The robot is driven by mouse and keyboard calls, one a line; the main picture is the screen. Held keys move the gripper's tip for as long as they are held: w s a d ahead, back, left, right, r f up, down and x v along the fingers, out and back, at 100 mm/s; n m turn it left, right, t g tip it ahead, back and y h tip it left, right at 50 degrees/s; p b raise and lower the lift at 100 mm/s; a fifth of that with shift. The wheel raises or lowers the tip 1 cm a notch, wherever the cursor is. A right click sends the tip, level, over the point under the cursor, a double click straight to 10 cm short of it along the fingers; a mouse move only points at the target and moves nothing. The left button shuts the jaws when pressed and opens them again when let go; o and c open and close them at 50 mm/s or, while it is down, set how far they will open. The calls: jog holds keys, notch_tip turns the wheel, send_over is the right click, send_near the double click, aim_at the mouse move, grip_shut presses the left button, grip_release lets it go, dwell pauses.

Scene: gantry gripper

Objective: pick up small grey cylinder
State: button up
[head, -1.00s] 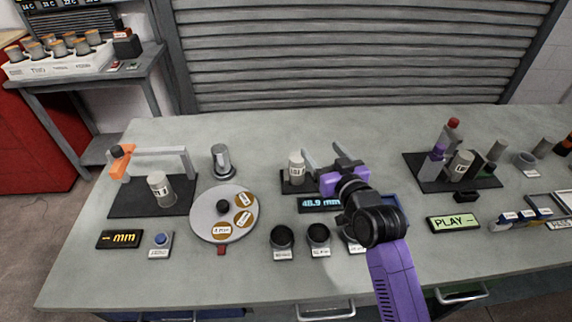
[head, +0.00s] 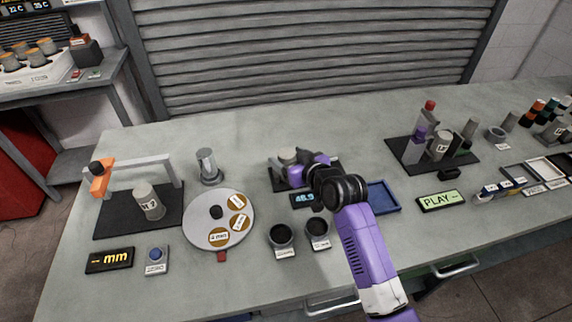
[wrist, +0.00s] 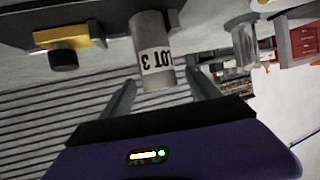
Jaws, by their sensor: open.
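A small grey cylinder (head: 286,154) stands on a dark plate (head: 279,184) behind a blue-lit display at the middle of the bench. My purple gripper (head: 290,163) is at this cylinder and partly hides it in the head view. In the wrist view, which is upside down, a grey cylinder with a white LOT 3 label (wrist: 152,55) stands between the open fingers of my gripper (wrist: 161,80). The fingers lie to either side of its top end, with a visible gap.
Another labelled cylinder (head: 149,202) stands on a black mat under an orange-ended gantry (head: 138,168). A round disc (head: 196,230), a metal cylinder (head: 208,166) and two dark cups (head: 281,236) are nearby. An empty blue tray (head: 382,197) lies right of my arm.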

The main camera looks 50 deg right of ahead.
jog(key=shift+x, duration=2.3)
jog(key=shift+r, duration=0.1)
grip_shut()
